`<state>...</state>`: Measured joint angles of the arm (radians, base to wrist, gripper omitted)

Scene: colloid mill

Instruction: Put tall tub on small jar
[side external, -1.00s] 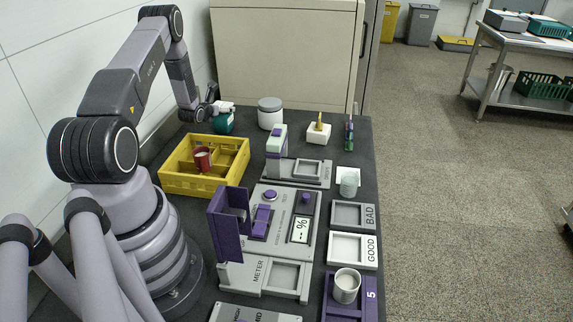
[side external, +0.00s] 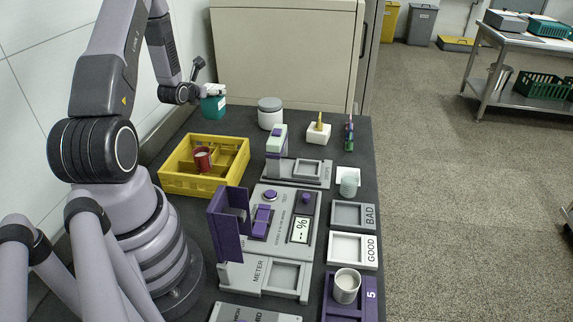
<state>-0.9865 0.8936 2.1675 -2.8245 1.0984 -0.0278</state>
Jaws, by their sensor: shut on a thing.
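My gripper (side external: 208,90) is at the back left, shut on a teal tub (side external: 213,107) with a white patch on its side. I take this as the tall tub. The tub hangs upright, apparently a little above the table, left of a white jar. Pale parts at the tub's top are too small to tell apart from the fingertips. The white jar (side external: 270,118) with a grey lid stands upright on the table at the back; it may be the small jar. The gripper and tub are apart from it.
A yellow crate (side external: 176,184) holding a red cup (side external: 202,159) stands in front of the tub. Grey and purple stations (side external: 283,247) fill the front. A pale cabinet (side external: 285,60) stands behind.

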